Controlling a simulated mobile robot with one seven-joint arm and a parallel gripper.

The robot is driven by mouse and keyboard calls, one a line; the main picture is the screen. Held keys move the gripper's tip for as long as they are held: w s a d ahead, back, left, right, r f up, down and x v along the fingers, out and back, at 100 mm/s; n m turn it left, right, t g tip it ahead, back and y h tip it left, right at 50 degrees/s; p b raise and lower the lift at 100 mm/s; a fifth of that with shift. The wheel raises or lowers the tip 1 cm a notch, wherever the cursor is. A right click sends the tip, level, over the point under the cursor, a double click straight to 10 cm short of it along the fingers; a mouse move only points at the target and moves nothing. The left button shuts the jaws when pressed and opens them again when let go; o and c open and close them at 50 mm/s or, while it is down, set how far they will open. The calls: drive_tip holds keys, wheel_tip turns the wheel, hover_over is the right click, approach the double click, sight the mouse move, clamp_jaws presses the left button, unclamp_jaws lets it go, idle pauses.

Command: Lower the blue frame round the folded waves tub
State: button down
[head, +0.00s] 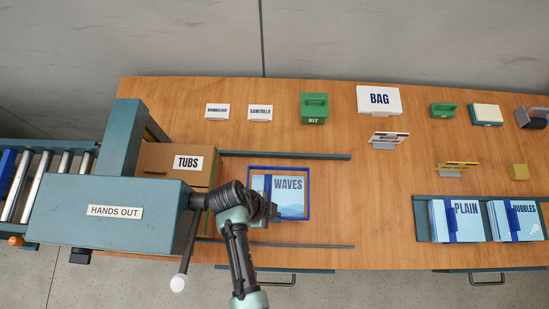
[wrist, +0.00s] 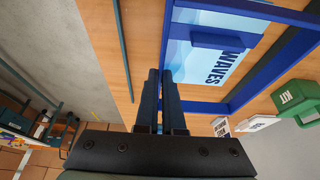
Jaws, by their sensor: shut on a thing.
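The blue frame (head: 309,190) is a thin square outline in the head view. The folded waves tub (head: 292,198), light blue with "WAVES" on it, shows inside that outline. My gripper (head: 270,208) is at the frame's left and lower part and hides some of it and of the tub. The tub (wrist: 222,65) shows through the frame there. How high the frame is above the table I cannot tell.
Two dark rails (head: 285,155) run above and below the frame on the wooden table (head: 370,215). A brown tubs box (head: 160,157) and the "HANDS OUT" machine (head: 110,220) stand left. A tray (head: 420,200) of plain and bubbles packs is right. The table between is clear.

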drive_tip(key=shift+f+b, duration=1.7)
drive_tip(key=shift+f, duration=0.4)
drive_tip(key=c, duration=1)
unclamp_jaws()
drive_tip(key=shift+o, duration=0.2)
drive_tip(key=v, duration=0.7)
drive_tip(key=shift+a+r+b, duration=0.15)
drive_tip(key=shift+r+b, duration=0.15)
drive_tip(key=shift+b, duration=0.05)
